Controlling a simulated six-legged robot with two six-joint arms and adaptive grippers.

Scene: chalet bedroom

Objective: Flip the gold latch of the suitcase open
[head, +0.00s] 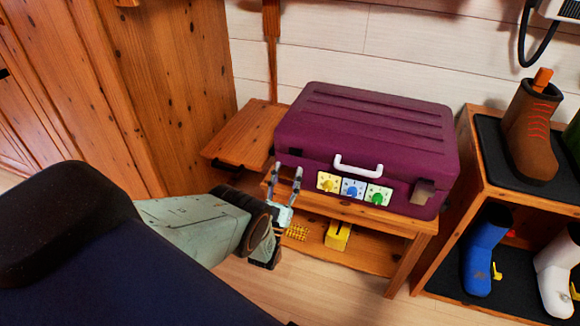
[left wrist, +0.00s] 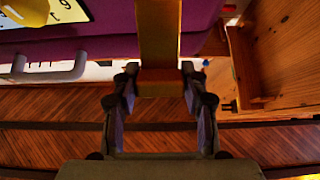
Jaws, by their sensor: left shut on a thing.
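The purple suitcase (head: 370,125) lies on a low wooden bench, its white handle (head: 358,166) and dial locks (head: 353,188) on the front. My left gripper (head: 285,176) is at the left end of this front, fingers pointing up. In the left wrist view, the gold latch (left wrist: 158,35) is a flat bar against the purple suitcase (left wrist: 200,15). Its end lies between the fingertips of my left gripper (left wrist: 158,80), which are shut on it. In the head view I cannot make out this latch clearly. My right gripper is not in view.
The wooden bench (head: 398,270) has a lower shelf with a yellow box (head: 338,235). A boot shelf (head: 455,200) stands close on the right, with a brown boot (head: 531,130) and a blue boot (head: 486,255). A wooden stool-like top (head: 245,130) is behind left.

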